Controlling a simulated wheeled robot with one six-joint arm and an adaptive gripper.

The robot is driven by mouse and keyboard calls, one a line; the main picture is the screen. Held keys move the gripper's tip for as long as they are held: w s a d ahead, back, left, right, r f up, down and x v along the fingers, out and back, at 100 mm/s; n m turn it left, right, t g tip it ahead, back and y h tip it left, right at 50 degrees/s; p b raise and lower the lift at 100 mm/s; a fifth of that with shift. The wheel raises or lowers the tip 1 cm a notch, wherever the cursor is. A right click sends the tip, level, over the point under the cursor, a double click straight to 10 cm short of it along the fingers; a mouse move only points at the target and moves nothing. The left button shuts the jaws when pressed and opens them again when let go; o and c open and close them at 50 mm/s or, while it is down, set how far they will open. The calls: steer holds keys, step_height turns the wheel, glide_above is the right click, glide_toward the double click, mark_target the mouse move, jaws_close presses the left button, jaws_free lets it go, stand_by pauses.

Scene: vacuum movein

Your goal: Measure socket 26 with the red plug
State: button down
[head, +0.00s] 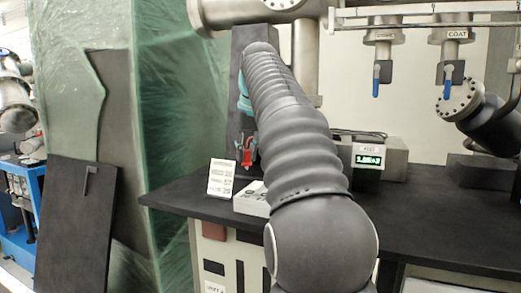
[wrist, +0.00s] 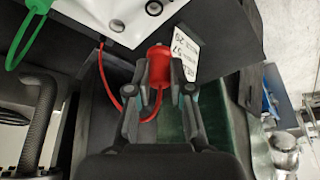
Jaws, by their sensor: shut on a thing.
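My gripper (wrist: 159,80) is shut on the red plug (wrist: 158,68), with one finger on each side of it. A red cable (wrist: 125,92) loops from the plug to the left. In the head view the red plug (head: 248,157) hangs above the dark bench, left of my arm. A white unit with round sockets (wrist: 120,14) shows at the top of the wrist view, beyond the plug. The plug looks apart from these sockets. No socket number 26 is readable. In the head view a white box (head: 250,198) on the bench is partly behind my arm.
A white card (head: 222,178) stands at the bench's left edge. A small meter with a green display (head: 368,160) sits right of my arm. A green cable loop (wrist: 30,32) is in the wrist view. Blue-handled valves (head: 448,80) hang at upper right. Green sheeting (head: 175,110) stands left.

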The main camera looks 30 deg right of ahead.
mark_target(250, 164)
steer(key=shift+s+d+f, duration=0.1)
steer(key=shift+d+f, duration=0.05)
steer(key=shift+f, duration=0.45)
steer(key=shift+s+d+f, duration=0.1)
steer(key=shift+f, duration=0.5)
steer(key=shift+f+b, duration=0.7)
steer(key=shift+f, duration=0.6)
steer(key=shift+p, duration=0.5)
steer(key=shift+f+b, duration=0.8)
steer(key=shift+f, duration=0.25)
stand_by(0.6)
steer(key=c, duration=1)
jaws_free()
steer(key=shift+o, duration=0.2)
steer(key=v, duration=1.2)
